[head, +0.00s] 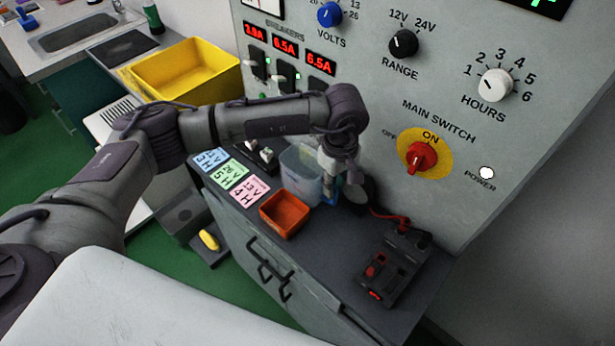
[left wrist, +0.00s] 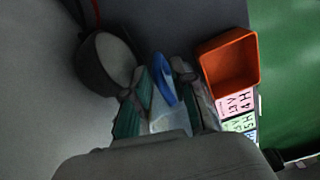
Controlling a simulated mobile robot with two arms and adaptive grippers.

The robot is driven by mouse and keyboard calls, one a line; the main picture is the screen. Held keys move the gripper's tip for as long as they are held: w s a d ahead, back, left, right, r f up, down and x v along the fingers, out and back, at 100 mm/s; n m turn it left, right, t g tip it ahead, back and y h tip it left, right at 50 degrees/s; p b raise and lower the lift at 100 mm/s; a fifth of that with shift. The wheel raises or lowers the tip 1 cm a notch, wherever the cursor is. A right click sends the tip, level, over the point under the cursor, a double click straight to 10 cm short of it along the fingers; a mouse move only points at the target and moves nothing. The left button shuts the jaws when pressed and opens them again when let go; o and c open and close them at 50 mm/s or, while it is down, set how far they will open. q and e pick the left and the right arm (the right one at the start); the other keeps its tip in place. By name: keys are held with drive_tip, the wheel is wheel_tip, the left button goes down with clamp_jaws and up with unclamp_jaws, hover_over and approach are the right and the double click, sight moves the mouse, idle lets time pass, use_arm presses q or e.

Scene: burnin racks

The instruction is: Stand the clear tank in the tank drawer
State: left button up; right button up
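The clear tank (head: 298,178) stands upright on the dark bench top, behind the orange bin. My left gripper (head: 335,178) points down at the tank's right side. In the left wrist view a blue strip (left wrist: 164,80) lies between the fingertips of my left gripper (left wrist: 160,85), with a pale clear surface (left wrist: 168,121) beside it. I cannot tell whether the fingers press on the strip. The cabinet front (head: 255,238) below the bench has black handles; I cannot tell which part is the tank drawer. My right gripper is not in view.
The orange bin (head: 285,213) and coloured label cards (head: 229,173) lie near the bench's front edge. A round dark-rimmed object (left wrist: 107,62) is close to the gripper. A black box (head: 391,268) with a red cord stands at right. The control panel (head: 370,110) rises behind.

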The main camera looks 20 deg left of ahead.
sight(334, 202)
use_arm(q)
drive_tip(key=shift+f+p, duration=0.3)
drive_tip(key=shift+p, duration=0.05)
wheel_tip(334, 202, down, 4)
drive_tip(key=shift+w+d+r+p, duration=0.1)
drive_tip(key=shift+d+p, duration=0.05)
drive_tip(key=shift+p, duration=0.8)
drive_tip(key=shift+f, duration=0.4)
clamp_jaws()
